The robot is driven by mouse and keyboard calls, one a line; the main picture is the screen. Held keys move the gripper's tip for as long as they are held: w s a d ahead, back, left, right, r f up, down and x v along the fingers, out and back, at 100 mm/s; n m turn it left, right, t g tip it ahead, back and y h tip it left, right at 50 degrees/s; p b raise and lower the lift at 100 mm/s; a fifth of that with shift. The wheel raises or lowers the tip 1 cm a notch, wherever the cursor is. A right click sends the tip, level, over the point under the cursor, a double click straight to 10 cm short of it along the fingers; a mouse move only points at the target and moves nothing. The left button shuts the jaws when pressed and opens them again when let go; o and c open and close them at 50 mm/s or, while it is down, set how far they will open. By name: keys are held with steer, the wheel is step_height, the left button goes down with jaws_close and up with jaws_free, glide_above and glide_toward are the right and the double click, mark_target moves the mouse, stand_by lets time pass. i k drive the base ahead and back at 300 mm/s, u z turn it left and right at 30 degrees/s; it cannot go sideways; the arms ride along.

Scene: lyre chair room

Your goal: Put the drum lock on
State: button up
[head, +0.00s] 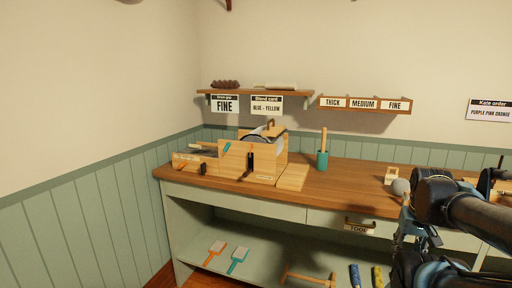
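A wooden drum carder (238,163) stands on the left part of the workbench in the head view. The grey curve of its drum (256,139) shows between the wooden side panels. A dark upright slot or lever (250,162) is on its front panel, with a small teal piece (227,147) to the left. I cannot tell which part is the drum lock. My gripper (405,236) is at the right, by the bench's front edge and well apart from the carder. It is small and partly covered by my dark arm, so its fingers are unclear.
The wooden bench top (345,174) is mostly clear between the carder and my arm. A teal cup (322,160) with an upright wooden stick stands behind. A small wooden block piece (391,175) is near my arm. A drawer (352,222) and lower shelf (265,264) are below.

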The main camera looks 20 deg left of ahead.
mark_target(228, 145)
steer(key=z, duration=0.1)
steer(key=k, duration=1.65)
steer(key=u, duration=1.15)
steer(key=i, duration=1)
steer(key=z, duration=0.05)
